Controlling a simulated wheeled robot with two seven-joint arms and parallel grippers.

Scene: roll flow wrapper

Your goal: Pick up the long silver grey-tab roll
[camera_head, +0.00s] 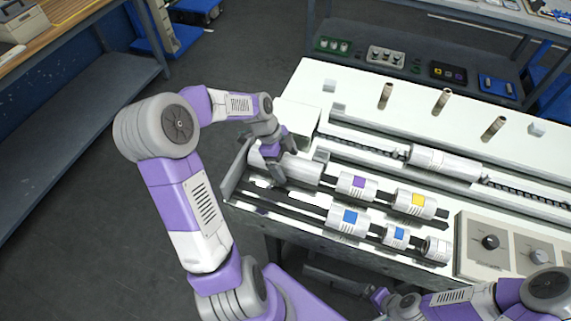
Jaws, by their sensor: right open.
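A long silver roll (304,169) lies at the left end of the back row on the machine's rails. Its tab is hidden from this view. My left gripper (279,172) is down over the left part of this roll, with its fingers at the roll's sides. Whether the fingers are closed on it cannot be told. My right gripper (380,298) is low at the bottom of the view, in front of the machine and away from the rolls; it is open.
In the same row are a purple-tab roll (357,186) and a yellow-tab roll (415,203). In front lie a large blue-tab roll (348,221), a small blue-tab roll (396,236) and a short roll (436,249). A knob panel (490,262) stands at right.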

